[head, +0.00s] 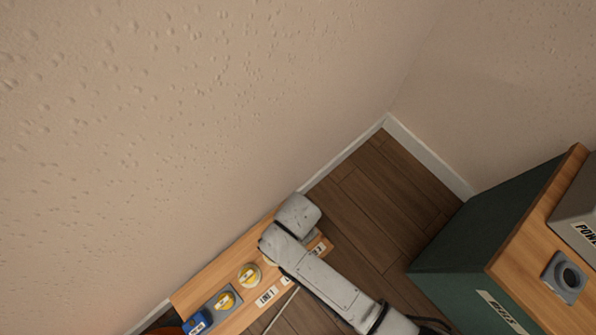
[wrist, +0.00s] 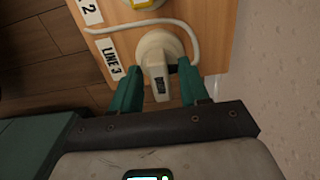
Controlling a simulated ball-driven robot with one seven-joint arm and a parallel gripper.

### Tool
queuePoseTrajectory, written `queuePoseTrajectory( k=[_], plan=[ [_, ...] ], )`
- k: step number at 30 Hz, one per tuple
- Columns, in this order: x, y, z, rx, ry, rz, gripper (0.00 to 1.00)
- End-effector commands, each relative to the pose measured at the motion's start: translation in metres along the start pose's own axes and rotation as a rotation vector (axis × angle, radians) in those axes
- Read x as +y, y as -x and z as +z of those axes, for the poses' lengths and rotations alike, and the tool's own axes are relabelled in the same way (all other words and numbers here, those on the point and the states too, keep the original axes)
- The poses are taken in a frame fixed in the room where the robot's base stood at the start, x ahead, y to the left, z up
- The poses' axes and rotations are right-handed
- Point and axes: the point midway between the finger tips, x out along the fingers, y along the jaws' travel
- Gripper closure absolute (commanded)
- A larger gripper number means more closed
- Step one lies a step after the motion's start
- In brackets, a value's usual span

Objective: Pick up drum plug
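The drum plug (wrist: 156,72) is a white round-bodied plug with a narrow grip bearing a small dark label that seems to read DRUM. In the wrist view it sits on the wooden board (wrist: 210,30) beside the LINE 3 label (wrist: 107,57). My gripper (wrist: 158,78) has its two teal fingers on either side of the grip. The fingers look open, with a gap at least on the left; contact on the right is hard to tell. In the head view my arm hides the plug and the fingers.

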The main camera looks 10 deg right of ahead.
Motion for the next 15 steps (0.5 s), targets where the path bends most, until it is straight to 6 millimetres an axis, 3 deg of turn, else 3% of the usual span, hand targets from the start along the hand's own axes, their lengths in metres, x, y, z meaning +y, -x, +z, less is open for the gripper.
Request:
queuePoseTrajectory(
  k=[2, 13, 15],
  plan=[
    [-0.0001, 0.0002, 0.0000, 0.000, 0.000, 0.000, 0.64],
    [0.0000, 0.0002, -0.0001, 0.000, 0.000, 0.000, 0.99],
    [0.0000, 0.0002, 0.0000, 0.000, 0.000, 0.000, 1.00]
  ],
)
